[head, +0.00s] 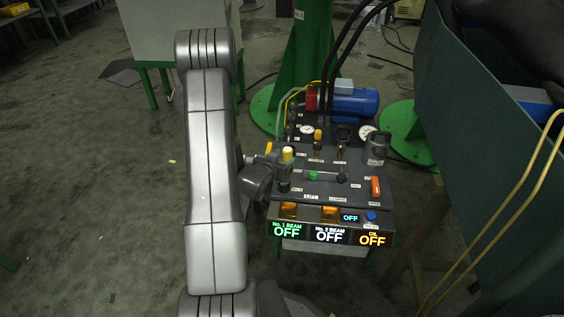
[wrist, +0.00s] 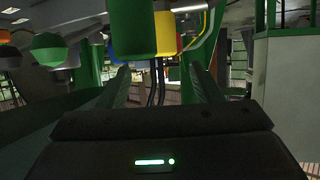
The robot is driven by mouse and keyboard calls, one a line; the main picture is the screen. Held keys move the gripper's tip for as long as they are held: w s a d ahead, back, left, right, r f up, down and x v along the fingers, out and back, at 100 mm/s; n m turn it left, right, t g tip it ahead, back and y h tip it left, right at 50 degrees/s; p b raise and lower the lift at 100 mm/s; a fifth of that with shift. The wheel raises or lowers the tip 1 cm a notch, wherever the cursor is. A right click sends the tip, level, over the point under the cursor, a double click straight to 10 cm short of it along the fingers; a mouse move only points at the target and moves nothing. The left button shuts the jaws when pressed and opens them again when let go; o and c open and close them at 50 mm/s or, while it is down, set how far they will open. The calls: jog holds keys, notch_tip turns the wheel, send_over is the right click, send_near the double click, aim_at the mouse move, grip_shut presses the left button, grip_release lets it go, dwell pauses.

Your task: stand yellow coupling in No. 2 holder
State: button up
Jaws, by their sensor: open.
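A pale-yellow capped part (head: 287,154), which may be the yellow coupling, stands upright on a dark cylinder at the console's left side. A smaller yellow-topped part (head: 318,134) stands behind it. I cannot tell which upright is the No. 2 holder; the small labels are unreadable. My gripper (head: 262,156) is beside the pale-yellow part, on its left, partly hidden by my arm. In the wrist view my gripper (wrist: 159,75) is open, with nothing visibly clasped. A rounded green and yellow body (wrist: 166,35) hangs into the top of that view, above the gap between the fingers.
The console (head: 385,218) has a green-knobbed lever (head: 325,176), an orange handle (head: 376,187), gauges and lit OFF displays. A blue motor (head: 353,102) and hoses are behind. A green panel (head: 500,130) borders the right. The floor at left is open.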

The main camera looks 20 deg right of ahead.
aim_at(287, 151)
jog(key=shift+x, duration=1)
jog(key=x, duration=0.1)
jog(key=b+x, duration=0.1)
jog(key=x, duration=0.1)
jog(key=b+x, duration=0.1)
jog(key=x, duration=0.1)
jog(key=shift+w+r, duration=0.15)
jog(key=shift+w, duration=0.3)
jog(key=shift+c, duration=0.2)
jog(key=shift+r, duration=0.1)
grip_shut()
